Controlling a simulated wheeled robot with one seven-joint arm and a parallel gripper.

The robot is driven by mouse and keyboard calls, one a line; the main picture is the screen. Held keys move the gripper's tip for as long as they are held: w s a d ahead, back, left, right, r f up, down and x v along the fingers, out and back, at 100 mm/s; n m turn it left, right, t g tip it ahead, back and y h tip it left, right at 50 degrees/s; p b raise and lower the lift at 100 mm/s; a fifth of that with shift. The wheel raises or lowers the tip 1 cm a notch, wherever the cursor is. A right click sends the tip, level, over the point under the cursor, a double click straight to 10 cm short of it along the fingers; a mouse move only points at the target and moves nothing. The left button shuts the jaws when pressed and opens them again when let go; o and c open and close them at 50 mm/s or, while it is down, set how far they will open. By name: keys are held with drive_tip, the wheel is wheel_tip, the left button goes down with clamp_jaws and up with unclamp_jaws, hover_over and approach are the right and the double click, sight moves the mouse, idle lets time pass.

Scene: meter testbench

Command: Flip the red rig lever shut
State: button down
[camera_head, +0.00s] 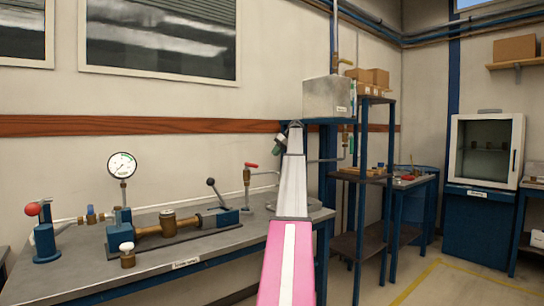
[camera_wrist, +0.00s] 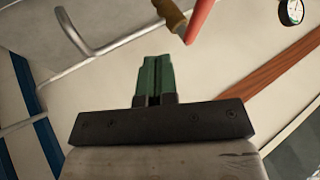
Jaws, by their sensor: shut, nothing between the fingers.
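A red lever (camera_head: 251,165) sits on top of a brass valve (camera_head: 247,177) on a thin upright pipe near the right part of the bench. The red lever (camera_wrist: 201,18) also shows at the top edge of the wrist view, partly cut off, beside the brass valve body (camera_wrist: 169,12). My gripper (camera_head: 279,146) is in the air above and to the right of the lever in the head view. Its green fingers (camera_wrist: 153,70) are together and empty, apart from the lever in the picture. The lever's exact angle is hard to tell.
The grey bench (camera_head: 190,262) carries a pressure gauge (camera_head: 122,165), a brass-and-blue meter rig (camera_head: 165,228) with a black lever (camera_head: 216,190), and a blue post with a red knob (camera_head: 32,209). A grey tank (camera_head: 329,98) and blue shelf rack (camera_head: 361,170) stand at the right.

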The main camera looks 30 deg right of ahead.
drive_tip(key=w+a+f, duration=0.2)
drive_tip(key=a+f, duration=0.4)
drive_tip(key=a, duration=0.2)
drive_tip(key=shift+w+a, duration=0.25)
drive_tip(key=shift+w, duration=0.15)
drive_tip(key=shift+f, duration=0.1)
drive_tip(key=shift+s+a+m+t+h, duration=0.15)
drive_tip(key=shift+a+m+t+h, duration=0.2)
drive_tip(key=shift+m, duration=0.35)
